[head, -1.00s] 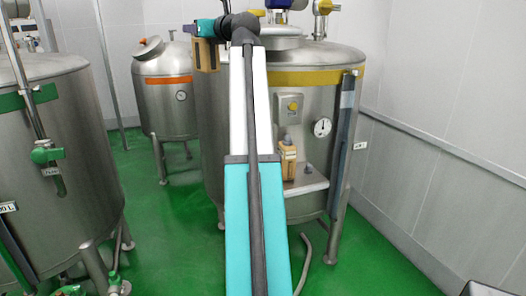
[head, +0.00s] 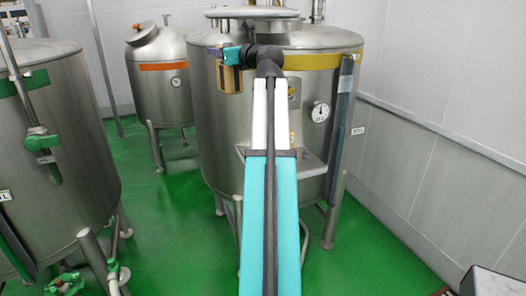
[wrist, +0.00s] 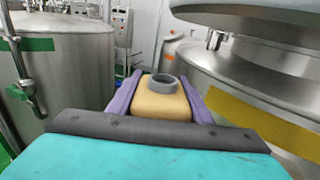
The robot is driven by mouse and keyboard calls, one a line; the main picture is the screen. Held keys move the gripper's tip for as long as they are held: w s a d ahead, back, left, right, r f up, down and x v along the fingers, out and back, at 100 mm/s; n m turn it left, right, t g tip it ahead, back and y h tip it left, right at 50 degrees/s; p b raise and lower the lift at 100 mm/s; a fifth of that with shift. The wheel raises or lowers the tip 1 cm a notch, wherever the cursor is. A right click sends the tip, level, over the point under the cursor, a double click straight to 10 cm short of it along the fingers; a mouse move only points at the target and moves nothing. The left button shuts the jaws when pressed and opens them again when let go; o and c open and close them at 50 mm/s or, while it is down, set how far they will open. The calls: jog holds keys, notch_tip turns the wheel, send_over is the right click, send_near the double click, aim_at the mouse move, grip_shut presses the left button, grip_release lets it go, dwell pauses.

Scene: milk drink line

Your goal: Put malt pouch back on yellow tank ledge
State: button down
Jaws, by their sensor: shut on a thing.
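The malt pouch (head: 229,79) is a tan container with a dark label. In the wrist view its tan body and round grey neck (wrist: 163,80) show upright between my purple fingers. My gripper (head: 230,55) is shut on it, in front of the left part of the yellow-banded tank (head: 325,85). The pouch hangs higher than the tank's ledge (head: 312,164) and to its left. The ledge's right part shows beside my arm. My arm hides its middle and anything standing there.
The tank carries a round gauge (head: 320,111) and a dark upright strip (head: 340,130) to the right of the ledge. A green-banded tank (head: 60,130) stands at left, an orange-banded tank (head: 160,95) behind. Green floor (head: 165,235) is clear between them.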

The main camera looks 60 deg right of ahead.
jog(key=s+d+f+m+g+h+b, duration=0.1)
jog(key=s+d+f+h, duration=0.1)
jog(key=s+f, duration=0.9)
jog(key=s+d+f+m+g+h, duration=0.1)
jog(key=s+d+f, duration=0.3)
jog(key=s+f, duration=0.8)
notch_tip(320, 180, down, 4)
jog(key=shift+s+f+m+h+b, duration=0.1)
jog(key=shift+s+m+h+b, duration=0.25)
jog(key=shift+m+h, duration=0.45)
jog(key=shift+w+d, duration=0.1)
jog(key=shift+w, duration=0.05)
jog(key=w+d+p, duration=0.1)
jog(key=w+p, duration=0.1)
jog(key=w, duration=0.5)
jog(key=w+d+f+p, duration=0.1)
jog(key=w+d+p, duration=0.1)
jog(key=w, duration=0.5)
jog(key=shift+d+f+p, duration=0.15)
jog(key=shift+d+p, duration=0.1)
jog(key=shift+p, duration=0.05)
